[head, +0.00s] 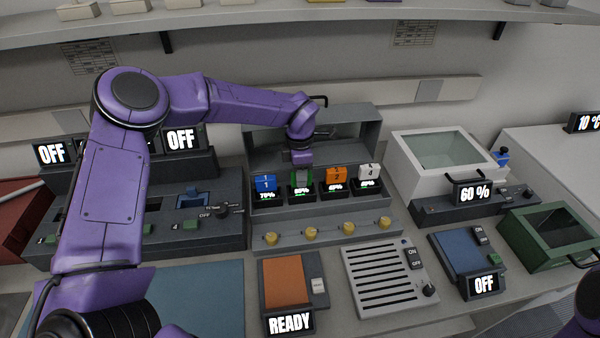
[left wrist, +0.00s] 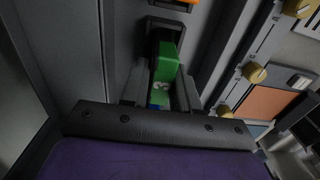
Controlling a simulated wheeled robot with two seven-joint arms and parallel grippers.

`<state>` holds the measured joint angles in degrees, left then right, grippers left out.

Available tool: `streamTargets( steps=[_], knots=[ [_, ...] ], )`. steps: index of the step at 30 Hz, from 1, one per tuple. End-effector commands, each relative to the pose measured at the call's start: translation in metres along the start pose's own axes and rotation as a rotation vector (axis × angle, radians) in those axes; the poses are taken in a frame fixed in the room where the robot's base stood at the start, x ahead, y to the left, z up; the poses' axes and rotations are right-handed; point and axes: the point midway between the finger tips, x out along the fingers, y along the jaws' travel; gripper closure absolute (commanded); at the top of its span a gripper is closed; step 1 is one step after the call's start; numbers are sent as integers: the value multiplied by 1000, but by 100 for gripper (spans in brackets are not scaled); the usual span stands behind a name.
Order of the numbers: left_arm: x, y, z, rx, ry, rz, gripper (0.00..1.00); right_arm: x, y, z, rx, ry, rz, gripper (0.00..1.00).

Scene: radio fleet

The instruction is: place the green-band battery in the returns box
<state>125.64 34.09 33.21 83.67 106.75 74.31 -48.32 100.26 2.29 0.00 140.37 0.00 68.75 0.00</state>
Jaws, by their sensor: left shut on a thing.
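The green-band battery (head: 302,182) is in the charger row, between a blue battery (head: 265,183) and an orange battery (head: 336,179). My left gripper (head: 301,172) reaches down onto it from above and behind. In the left wrist view the green battery (left wrist: 166,65) sits between the two fingers, which are shut on it, with a dark slot beyond. I cannot tell whether it is fully seated. My right gripper is out of view; part of my right arm shows at the lower right corner. No box carries a readable returns label.
A white battery (head: 368,177) stands at the row's right end. Yellow knobs (head: 348,228) line the charger front. A white open-looking box (head: 408,172) and a green box (head: 513,228) stand to the right, a red box (head: 14,225) at far left. A shelf (head: 240,17) runs above.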

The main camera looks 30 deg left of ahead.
Motion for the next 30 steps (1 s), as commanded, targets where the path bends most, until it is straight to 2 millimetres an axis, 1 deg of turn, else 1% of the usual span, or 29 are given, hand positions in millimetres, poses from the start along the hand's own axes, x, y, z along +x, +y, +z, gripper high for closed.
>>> streamTargets(
  steps=[2, 3, 4, 5, 12, 14, 16, 17, 20, 21, 25, 27, 30],
  knots=[
    [1, 0, 0, 0, 0, 0, 100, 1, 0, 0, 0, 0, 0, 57],
    [0, 0, 0, 0, 0, 0, 57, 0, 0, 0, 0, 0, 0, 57],
    [0, 0, 0, 0, 0, 0, 47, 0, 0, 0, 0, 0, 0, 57],
    [0, 0, 0, 0, 0, 0, 45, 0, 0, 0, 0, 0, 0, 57],
    [0, 0, 0, 0, 0, 0, 45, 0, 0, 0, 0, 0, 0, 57],
    [-2, 0, 0, 0, -1, 1, 45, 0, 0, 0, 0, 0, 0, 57],
    [-10, 1, 0, 0, -3, 3, 45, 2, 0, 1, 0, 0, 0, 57],
    [-15, 1, 0, 0, -3, 3, 45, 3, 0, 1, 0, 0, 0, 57],
    [-39, 1, 0, -1, -5, 4, 45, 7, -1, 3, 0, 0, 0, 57],
    [-50, 1, 0, -2, -4, 4, 45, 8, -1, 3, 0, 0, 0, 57],
    [-83, 1, 0, -1, -4, 5, 45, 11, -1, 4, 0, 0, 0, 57],
    [-98, 0, 0, 0, -3, 3, 45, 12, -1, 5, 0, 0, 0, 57],
    [-112, 0, 0, -1, -1, 1, 45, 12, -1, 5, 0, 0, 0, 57]
  ],
)
